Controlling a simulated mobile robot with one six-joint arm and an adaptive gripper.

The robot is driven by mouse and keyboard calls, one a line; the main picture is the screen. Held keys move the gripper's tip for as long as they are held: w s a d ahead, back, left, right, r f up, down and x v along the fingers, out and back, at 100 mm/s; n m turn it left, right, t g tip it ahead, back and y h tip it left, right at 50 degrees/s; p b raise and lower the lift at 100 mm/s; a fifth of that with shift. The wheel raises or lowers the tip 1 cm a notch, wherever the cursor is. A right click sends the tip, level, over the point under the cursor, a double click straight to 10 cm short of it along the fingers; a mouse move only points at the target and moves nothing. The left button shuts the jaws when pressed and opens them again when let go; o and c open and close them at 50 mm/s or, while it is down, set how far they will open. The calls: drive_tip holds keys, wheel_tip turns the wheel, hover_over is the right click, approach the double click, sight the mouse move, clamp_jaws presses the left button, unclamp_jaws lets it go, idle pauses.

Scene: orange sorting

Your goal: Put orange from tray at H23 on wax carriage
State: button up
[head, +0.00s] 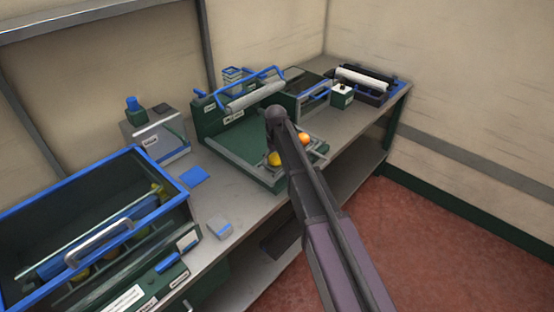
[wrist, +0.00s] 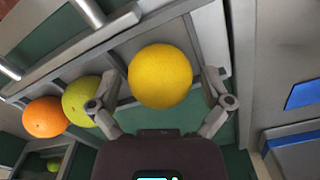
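In the wrist view, a yellow fruit (wrist: 160,76) lies between the two fingers of my gripper (wrist: 164,84). The fingers are spread, with a gap visible at each side of it. A yellow-green fruit (wrist: 81,101) lies just left of the left finger, and an orange fruit (wrist: 44,117) lies beyond it along a grey rail. In the head view, a yellow fruit (head: 275,159) and an orange fruit (head: 304,138) show beside my arm on a green tray-like station (head: 246,172). My arm hides the gripper there. The labels are too small to read, so I cannot tell which part is the wax carriage.
A blue-rimmed green bin (head: 130,172) with fruit inside stands at the near left. A green frame with a grey roller (head: 256,95) stands behind the station. A white-roller unit (head: 365,77) is at the far end. A blue pad (head: 194,177) lies on the grey bench.

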sight(276, 154)
drive_tip(key=shift+r, duration=0.15)
wheel_tip(276, 154, up, 12)
drive_tip(key=p, duration=1.2)
idle(0.4)
idle(0.6)
drive_tip(key=s+d+m, duration=0.6)
drive_tip(key=s+d, duration=1.7)
drive_tip(key=s, duration=0.2)
drive_tip(key=shift+s+d, duration=0.15)
drive_tip(key=shift+s, duration=0.2)
